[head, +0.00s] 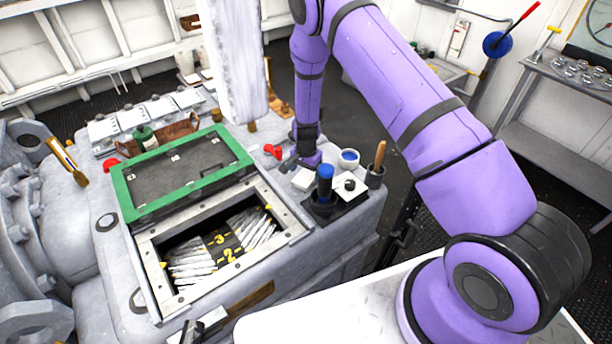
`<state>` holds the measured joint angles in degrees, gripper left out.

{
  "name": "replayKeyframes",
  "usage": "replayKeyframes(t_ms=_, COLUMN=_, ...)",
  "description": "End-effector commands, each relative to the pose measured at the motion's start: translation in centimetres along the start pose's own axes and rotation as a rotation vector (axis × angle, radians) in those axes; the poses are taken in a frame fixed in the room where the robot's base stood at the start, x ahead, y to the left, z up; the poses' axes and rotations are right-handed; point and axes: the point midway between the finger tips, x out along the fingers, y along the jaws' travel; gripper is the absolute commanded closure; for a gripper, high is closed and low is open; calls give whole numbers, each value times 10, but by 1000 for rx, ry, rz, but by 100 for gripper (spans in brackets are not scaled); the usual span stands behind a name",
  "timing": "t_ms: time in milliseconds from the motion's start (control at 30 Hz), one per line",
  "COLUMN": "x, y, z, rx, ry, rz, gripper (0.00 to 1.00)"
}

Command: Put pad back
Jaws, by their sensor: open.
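My gripper (291,164) is at the end of the purple arm, low over the right end of the grey machine's top. Its dark fingers are small and partly hidden by the wrist; it appears open, with nothing seen between them. A small white square pad (305,179) lies just below it in the picture; I cannot tell whether they touch. A second white square pad (357,193) with a black knob-like piece lies to the right. A black tray (322,214) with a blue-capped bottle (325,178) stands between and in front of the two. I cannot tell which pad is meant.
A white bowl (348,161) with blue inside and a cup (375,178) holding a wooden handle stand close right. A red piece (272,151) lies left. A green-framed lid (185,175) lies behind an open hatch (285,222). A white post (232,70) rises behind.

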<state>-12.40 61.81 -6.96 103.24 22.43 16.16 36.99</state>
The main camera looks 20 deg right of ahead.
Motion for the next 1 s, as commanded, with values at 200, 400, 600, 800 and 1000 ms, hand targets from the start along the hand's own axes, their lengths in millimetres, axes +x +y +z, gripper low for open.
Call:
replayKeyframes(t_ms=200, x=-45, y=0, z=0, rx=-1, ry=1, rz=-1, gripper=5)
replayKeyframes(t_ms=400, x=-78, y=0, z=0, rx=-1, ry=1, rz=-1, gripper=5)
replayKeyframes(t_ms=600, x=-94, y=0, z=0, rx=0, ry=0, rz=1, gripper=5)
replayKeyframes(t_ms=800, x=-97, y=0, z=0, rx=0, ry=-1, rz=1, gripper=5)
replayKeyframes(t_ms=1000, x=-97, y=0, z=0, rx=0, ry=-1, rz=1, gripper=5)
